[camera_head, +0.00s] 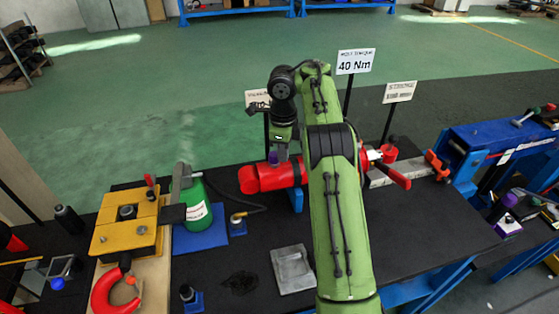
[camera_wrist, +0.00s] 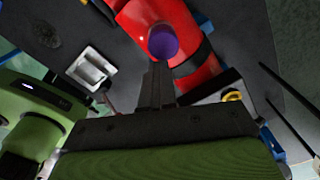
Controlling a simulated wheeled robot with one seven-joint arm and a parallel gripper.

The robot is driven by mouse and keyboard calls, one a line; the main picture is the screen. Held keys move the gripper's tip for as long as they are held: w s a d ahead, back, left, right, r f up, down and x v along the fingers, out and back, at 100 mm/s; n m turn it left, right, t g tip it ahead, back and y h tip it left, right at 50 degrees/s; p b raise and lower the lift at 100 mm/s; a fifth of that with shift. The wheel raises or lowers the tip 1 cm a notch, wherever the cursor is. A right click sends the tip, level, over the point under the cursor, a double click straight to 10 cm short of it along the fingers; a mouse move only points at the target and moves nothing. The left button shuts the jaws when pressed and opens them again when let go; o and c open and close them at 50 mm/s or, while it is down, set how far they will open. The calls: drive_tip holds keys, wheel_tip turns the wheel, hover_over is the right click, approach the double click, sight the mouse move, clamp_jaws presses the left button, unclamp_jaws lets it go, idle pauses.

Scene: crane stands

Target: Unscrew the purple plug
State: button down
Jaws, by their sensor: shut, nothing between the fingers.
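The purple plug (camera_wrist: 163,42) shows in the wrist view as a round purple cap on the red cylinder body (camera_wrist: 185,70). In the head view the plug (camera_head: 273,158) is a small purple piece on top of the red cylinder (camera_head: 262,178), below my gripper (camera_head: 281,150). My gripper (camera_wrist: 158,70) is shut and empty in the wrist view. Its fingertips point toward the plug and appear close to its lower edge. I cannot tell whether they touch it. The plug's threads are hidden.
A yellow block (camera_head: 128,218) and a green canister (camera_head: 203,215) stand left on the dark table (camera_head: 235,260). A grey tray (camera_head: 292,269) lies in front of the cylinder; it also shows in the wrist view (camera_wrist: 92,68). Signs on posts, one reading 40 Nm (camera_head: 356,61), stand behind. A blue vise-like frame (camera_head: 490,140) is right.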

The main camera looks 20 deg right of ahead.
drive_tip(key=shift+w+a, duration=0.2)
drive_tip(key=shift+a, duration=0.2)
drive_tip(key=shift+d+n, duration=0.1)
drive_tip(key=shift+n, duration=0.5)
drive_tip(key=shift+w+d+n, duration=0.1)
drive_tip(key=shift+n, duration=0.4)
drive_tip(key=c, duration=1.9)
unclamp_jaws()
drive_tip(key=o, duration=0.5)
